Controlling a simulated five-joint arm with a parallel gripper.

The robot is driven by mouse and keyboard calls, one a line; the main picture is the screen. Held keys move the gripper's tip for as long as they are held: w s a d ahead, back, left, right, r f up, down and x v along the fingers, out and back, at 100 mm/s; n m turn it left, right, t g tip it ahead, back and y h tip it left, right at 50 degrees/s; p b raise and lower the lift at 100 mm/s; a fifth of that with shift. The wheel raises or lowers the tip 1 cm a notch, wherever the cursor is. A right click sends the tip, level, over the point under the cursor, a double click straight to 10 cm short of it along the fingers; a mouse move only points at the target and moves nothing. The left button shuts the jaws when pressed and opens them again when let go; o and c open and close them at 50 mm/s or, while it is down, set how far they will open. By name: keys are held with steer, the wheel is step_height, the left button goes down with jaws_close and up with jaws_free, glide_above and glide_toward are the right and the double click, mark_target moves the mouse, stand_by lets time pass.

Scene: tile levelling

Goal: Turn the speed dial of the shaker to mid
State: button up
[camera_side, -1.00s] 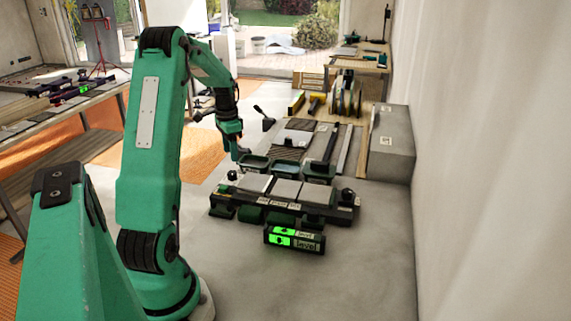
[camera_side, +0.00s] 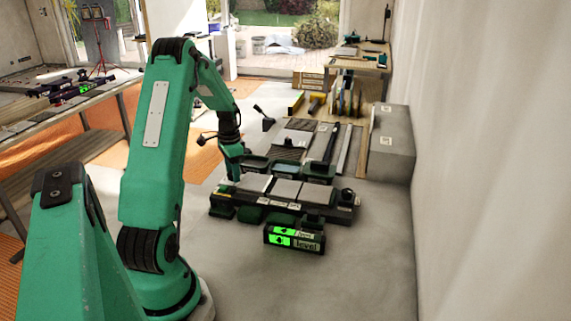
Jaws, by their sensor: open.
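The long dark bed with grey tiles (camera_side: 287,188), which seems to be the shaker, lies on the floor at the middle. A small dark knob (camera_side: 348,196) stands at its right end. I cannot read any dial mark or setting. My gripper (camera_side: 232,177) points down at the left end of the bed, where a second small knob is now hidden behind or between the fingers. The fingers are open; whether they touch the knob I cannot tell. Which knob is the speed dial I cannot tell.
A box with a lit green display (camera_side: 294,239) stands in front of the bed. Green trays (camera_side: 255,164) and tiling tools lie just behind it. A grey block (camera_side: 391,150) stands at the right wall. The floor at front right is clear.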

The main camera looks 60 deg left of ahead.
steer(key=c, duration=1)
steer(key=shift+n, duration=0.4)
steer(key=n, duration=1.1)
steer(key=shift+r, duration=0.1)
steer(key=o, duration=1)
